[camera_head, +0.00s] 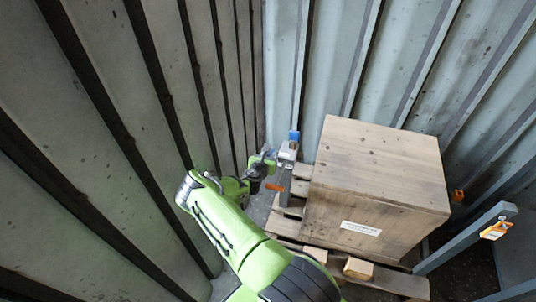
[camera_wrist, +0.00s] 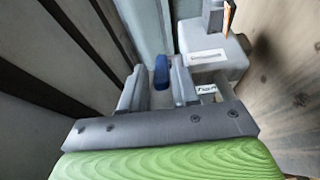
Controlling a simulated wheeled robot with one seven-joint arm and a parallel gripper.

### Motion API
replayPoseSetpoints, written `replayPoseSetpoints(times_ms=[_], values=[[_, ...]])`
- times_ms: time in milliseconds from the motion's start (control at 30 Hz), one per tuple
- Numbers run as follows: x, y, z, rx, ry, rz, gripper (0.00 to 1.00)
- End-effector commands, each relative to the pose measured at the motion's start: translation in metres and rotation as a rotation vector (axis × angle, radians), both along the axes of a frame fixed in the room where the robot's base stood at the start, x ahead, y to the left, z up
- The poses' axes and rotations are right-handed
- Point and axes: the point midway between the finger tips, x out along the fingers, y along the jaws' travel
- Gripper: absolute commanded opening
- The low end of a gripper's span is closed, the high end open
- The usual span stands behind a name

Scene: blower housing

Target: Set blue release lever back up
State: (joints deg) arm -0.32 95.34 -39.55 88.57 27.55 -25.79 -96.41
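The blue release lever (camera_head: 294,136) shows as a small blue piece at the top of a grey housing (camera_head: 288,151) on a grey post, left of the crate. In the wrist view the blue lever (camera_wrist: 161,72) appears between the two fingers of my gripper (camera_wrist: 156,80), nearer the right one. My gripper (camera_head: 264,163) is open, just left of the housing in the head view. The fingers stand apart, and I see no clear contact with the lever. The lever's exact tilt and its lower end are hard to make out.
A wooden crate (camera_head: 375,180) stands on a pallet (camera_head: 390,281) right of the post. Corrugated walls close in at left and behind. An orange piece (camera_head: 273,187) sticks out beside the post. A grey rail (camera_head: 465,240) with an orange tag is at far right.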

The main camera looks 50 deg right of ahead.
Motion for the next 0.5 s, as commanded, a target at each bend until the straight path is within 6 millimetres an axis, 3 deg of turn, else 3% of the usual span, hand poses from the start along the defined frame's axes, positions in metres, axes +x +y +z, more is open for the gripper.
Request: replayPoseSetpoints(times_ms=[100,300,500], values=[[0.0000,0.0000,0.0004,0.000,0.000,0.000,0.27],[0.0000,0.0001,0.0006,0.000,0.000,0.000,0.00],[0.0000,0.0002,0.0006,0.000,-0.001,0.000,0.00]])
